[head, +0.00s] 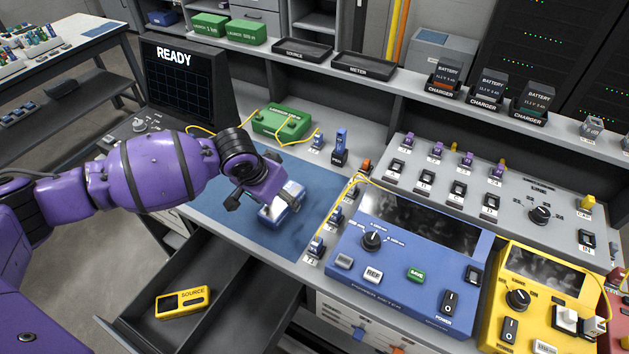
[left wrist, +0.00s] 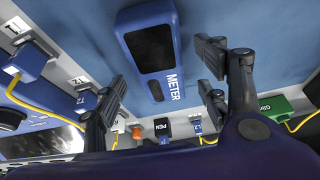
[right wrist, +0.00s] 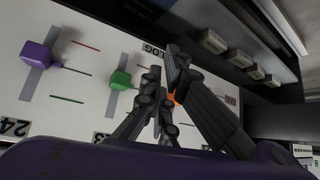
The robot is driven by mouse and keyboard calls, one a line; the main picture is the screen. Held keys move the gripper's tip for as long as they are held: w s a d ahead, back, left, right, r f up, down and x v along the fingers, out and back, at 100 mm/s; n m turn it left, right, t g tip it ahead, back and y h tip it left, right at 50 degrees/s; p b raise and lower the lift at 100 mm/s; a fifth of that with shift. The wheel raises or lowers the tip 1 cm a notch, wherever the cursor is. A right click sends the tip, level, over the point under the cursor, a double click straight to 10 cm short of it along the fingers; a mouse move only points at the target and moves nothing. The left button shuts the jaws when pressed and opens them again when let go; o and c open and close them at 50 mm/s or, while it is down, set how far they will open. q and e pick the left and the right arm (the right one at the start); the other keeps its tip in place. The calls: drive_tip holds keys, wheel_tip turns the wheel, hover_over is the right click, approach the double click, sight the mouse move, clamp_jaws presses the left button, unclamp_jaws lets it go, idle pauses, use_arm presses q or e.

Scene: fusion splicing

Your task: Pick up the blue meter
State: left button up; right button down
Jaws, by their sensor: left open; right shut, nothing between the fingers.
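The blue meter (head: 272,219), a small hand-held box with a dark screen and the word METER, lies on the blue mat (head: 222,205). My left gripper (head: 264,199) is right over it and hides part of it in the head view. In the left wrist view the open left fingers (left wrist: 162,72) stand on either side of the meter (left wrist: 150,40), with visible gaps on both sides. My right gripper (right wrist: 168,75) is shut and empty, in front of a white panel with coloured sliders; it does not show in the head view.
A large blue power meter (head: 400,262) and a yellow unit (head: 540,300) stand right of the mat. A green box (head: 281,124) with a yellow cable is behind it. An open drawer (head: 232,300) below holds a yellow SOURCE unit (head: 183,302). Empty trays (head: 365,66) sit on the shelf.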

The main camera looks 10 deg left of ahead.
use_arm(q)
drive_tip(key=shift+w+f, duration=0.2)
drive_tip(key=shift+f, duration=0.4)
drive_tip(key=c, duration=1.4)
drive_tip(key=shift+c, duration=0.4)
drive_tip(key=shift+r, duration=0.15)
